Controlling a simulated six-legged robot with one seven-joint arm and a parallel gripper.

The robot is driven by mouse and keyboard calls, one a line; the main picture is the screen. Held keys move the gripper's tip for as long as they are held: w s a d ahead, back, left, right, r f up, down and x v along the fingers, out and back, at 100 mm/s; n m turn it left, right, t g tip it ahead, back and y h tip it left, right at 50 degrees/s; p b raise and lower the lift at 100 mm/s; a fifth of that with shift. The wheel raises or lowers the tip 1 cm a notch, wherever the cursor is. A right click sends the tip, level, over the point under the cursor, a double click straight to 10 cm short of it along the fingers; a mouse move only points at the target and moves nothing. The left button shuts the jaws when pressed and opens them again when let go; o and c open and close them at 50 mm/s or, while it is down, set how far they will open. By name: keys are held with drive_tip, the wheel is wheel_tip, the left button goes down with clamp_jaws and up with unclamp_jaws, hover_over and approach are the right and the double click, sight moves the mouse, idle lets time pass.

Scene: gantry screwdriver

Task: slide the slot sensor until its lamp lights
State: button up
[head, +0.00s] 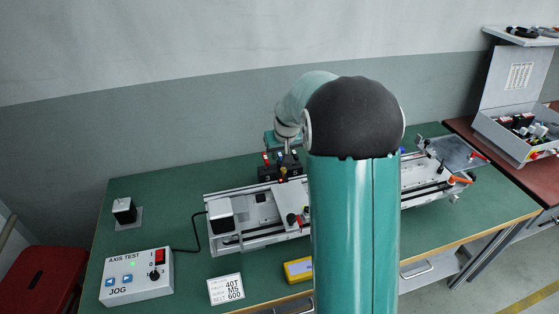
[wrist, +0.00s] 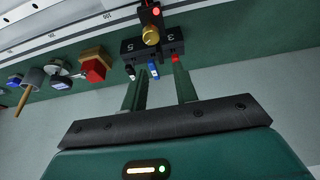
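A black block (wrist: 150,47) marked 5 and 3 shows in the wrist view, with a brass knob (wrist: 151,35) on it and a small bright red round piece (wrist: 156,11) beyond. Which part is the slot sensor, and whether the red piece is a lit lamp, I cannot tell for certain. Coloured plugs stick out of the block's near side. My gripper (wrist: 159,80) is open, its two fingers apart at the block's near side, with no object visibly held; contact is unclear. In the head view my arm hides part of the rail (head: 255,241) and the fingertips.
A ruler scale (wrist: 85,30) runs along the rail. A red-and-brass fitting (wrist: 94,67) and several knobs lie left of the block. On the green bench are the axis test box (head: 136,276), a label card (head: 226,289) and a yellow item (head: 298,270).

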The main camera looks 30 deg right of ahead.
drive_tip(key=v, duration=0.6)
drive_tip(key=shift+r, duration=0.25)
drive_tip(key=shift+s, duration=0.2)
